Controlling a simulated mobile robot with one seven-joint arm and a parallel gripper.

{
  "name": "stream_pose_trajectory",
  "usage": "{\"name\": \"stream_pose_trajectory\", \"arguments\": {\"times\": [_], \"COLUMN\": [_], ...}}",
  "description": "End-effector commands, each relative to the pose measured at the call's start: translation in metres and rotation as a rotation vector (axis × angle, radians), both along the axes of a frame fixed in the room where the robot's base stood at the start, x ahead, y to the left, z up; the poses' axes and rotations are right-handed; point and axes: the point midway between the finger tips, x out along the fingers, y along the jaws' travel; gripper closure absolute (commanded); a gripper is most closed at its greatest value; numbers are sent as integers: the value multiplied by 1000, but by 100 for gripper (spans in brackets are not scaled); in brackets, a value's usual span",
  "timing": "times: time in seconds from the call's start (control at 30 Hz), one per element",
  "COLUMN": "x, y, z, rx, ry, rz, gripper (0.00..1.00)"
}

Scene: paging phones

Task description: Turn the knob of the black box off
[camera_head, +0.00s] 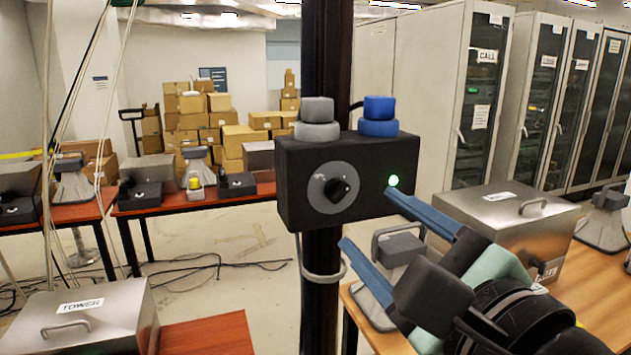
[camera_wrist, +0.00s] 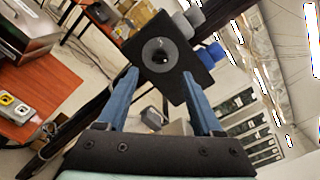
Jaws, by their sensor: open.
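The black box (camera_head: 371,165) is fixed to a dark vertical post, with a grey button and a blue button on top. Its front has a round black knob (camera_head: 340,189) on a grey disc and a lit green light (camera_head: 393,180). In the wrist view the black box (camera_wrist: 185,72) is tilted, with its knob (camera_wrist: 161,56) ahead of the fingers. My gripper (camera_head: 366,215) is open and empty, with two blue fingers, to the lower right of the knob and apart from it. In the wrist view my gripper (camera_wrist: 160,85) points toward the box.
A wooden table (camera_head: 594,290) at the right holds a metal case (camera_head: 497,215) and grey devices near my arm. A metal box labelled TOWER (camera_head: 88,320) stands at the lower left. Red tables (camera_head: 200,198) and cardboard boxes are behind. A cable loop hangs below the black box.

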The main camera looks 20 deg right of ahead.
Motion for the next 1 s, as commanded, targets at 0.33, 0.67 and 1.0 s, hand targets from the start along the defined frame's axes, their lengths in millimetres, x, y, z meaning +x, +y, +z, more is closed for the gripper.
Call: {"name": "stream_pose_trajectory", "arguments": {"times": [0.33,0.67,1.0], "x": [65,80,80], "y": [3,3,3], "z": [2,0,0], "rx": [0,-2,-2], "ry": [2,-1,-1], "rz": [1,-1,-1], "gripper": [32,32,67]}}
